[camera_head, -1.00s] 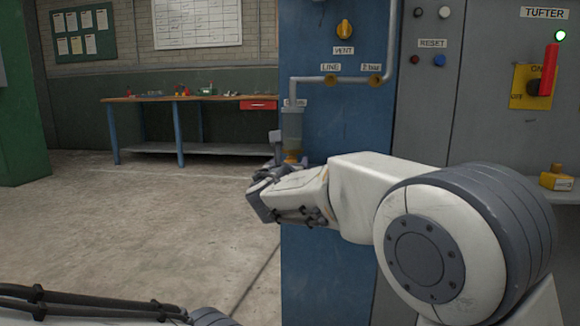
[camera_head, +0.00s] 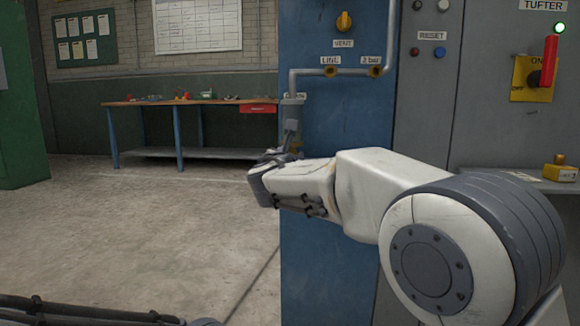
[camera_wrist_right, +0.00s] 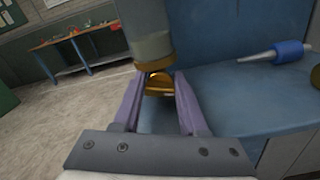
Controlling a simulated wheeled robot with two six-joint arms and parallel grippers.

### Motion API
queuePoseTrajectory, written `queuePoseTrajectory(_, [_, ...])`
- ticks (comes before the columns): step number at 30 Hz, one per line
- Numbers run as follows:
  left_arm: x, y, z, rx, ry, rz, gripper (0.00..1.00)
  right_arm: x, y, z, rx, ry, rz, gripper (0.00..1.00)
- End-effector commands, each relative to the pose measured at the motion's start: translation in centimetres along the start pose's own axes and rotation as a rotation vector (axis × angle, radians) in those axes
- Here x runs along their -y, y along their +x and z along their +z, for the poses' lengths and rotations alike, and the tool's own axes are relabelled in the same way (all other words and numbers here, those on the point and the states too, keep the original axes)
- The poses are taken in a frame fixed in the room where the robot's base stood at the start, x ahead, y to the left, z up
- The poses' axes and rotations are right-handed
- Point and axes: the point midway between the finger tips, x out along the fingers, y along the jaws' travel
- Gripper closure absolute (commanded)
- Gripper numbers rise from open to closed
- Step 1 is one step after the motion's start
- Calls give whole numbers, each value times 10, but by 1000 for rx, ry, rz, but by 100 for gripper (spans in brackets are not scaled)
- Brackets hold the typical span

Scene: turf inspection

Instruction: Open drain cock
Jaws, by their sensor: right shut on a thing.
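The drain cock is a brass fitting (camera_wrist_right: 160,82) under a grey, cloudy cylindrical bowl (camera_wrist_right: 150,35) in the right wrist view. In the head view the bowl (camera_head: 292,109) hangs below a pipe at the left edge of a blue panel. Only a little of the brass (camera_head: 297,146) shows there, behind my fingers. My right gripper (camera_head: 290,138) is at the cock. In the right wrist view its two fingers (camera_wrist_right: 160,95) stand either side of the brass, shut on it. The cock's far side is hidden. My left gripper is out of view.
The blue panel (camera_head: 340,200) stands close behind my right gripper. A grey cabinet with a red-handled switch (camera_head: 548,62) is at the right. A blue-handled tool or fitting (camera_wrist_right: 288,50) lies right of the bowl. A workbench (camera_head: 190,102) stands far back; the floor left is clear.

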Motion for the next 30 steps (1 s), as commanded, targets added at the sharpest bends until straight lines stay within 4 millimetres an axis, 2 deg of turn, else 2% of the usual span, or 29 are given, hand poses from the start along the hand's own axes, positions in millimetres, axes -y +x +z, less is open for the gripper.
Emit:
queuePoseTrajectory(1, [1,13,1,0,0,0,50,2,0,-5,2,53,1,100])
queuePoseTrajectory(4, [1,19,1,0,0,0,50,2,0,-4,0,133,1,100])
queuePoseTrajectory(15, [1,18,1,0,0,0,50,1,0,-1,-2,175,0,100])
queuePoseTrajectory(16, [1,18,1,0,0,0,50,1,0,-1,-2,175,0,54])
queuePoseTrajectory(18, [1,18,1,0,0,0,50,1,0,-1,-2,174,0,28])
queuePoseTrajectory(26, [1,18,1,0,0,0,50,1,0,-1,-2,170,-2,28])
queuePoseTrajectory(30, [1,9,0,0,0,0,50,0,0,1,-4,121,-2,28])
